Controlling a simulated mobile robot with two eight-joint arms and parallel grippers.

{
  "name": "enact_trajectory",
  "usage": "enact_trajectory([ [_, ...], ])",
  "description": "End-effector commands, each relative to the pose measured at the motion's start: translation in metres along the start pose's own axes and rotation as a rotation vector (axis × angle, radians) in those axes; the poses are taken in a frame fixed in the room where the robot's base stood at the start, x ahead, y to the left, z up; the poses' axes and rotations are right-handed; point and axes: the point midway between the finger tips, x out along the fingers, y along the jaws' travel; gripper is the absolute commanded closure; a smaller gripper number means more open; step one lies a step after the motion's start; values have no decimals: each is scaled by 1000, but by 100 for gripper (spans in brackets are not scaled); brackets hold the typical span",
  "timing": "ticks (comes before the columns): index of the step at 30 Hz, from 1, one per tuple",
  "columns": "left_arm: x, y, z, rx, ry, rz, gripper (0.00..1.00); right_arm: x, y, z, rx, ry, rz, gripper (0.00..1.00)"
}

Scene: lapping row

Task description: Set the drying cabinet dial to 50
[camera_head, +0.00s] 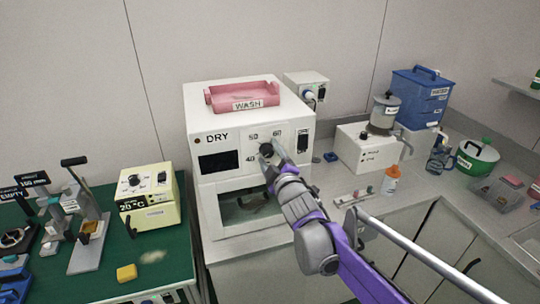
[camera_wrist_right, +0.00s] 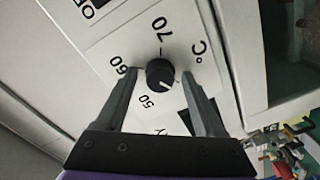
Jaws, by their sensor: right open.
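The white drying cabinet (camera_head: 250,105), marked DRY, stands on the counter. Its small black dial (camera_head: 266,149) is on the front panel, partly covered by my right gripper (camera_head: 275,153). In the right wrist view the round dial (camera_wrist_right: 160,73) lies between the two dark fingers of my right gripper (camera_wrist_right: 160,82), which are open, one on each side, with gaps to the dial. The numbers 50, 60 and 70 show around it there. A pale mark is on the dial's lower part in that view; which number it points at I cannot tell. My left gripper is out of view.
A pink WASH tray (camera_head: 242,94) lies on top of the cabinet. A dark display (camera_head: 220,161) is left of the dial and a glass window (camera_head: 240,208) below. A yellow box (camera_head: 150,198) stands left on the green mat (camera_head: 110,250). A white hot plate (camera_head: 366,150) stands right.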

Motion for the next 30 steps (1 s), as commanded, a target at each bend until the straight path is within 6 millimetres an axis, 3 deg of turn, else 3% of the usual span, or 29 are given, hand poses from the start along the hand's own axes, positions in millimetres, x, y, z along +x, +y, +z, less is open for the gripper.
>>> enact_trajectory([
  [2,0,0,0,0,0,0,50,0,0,0,0,0,0,30],
  [14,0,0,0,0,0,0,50,0,0,0,0,0,0,100],
  [30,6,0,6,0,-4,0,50,-1,-2,1,119,-1,-1,100],
])
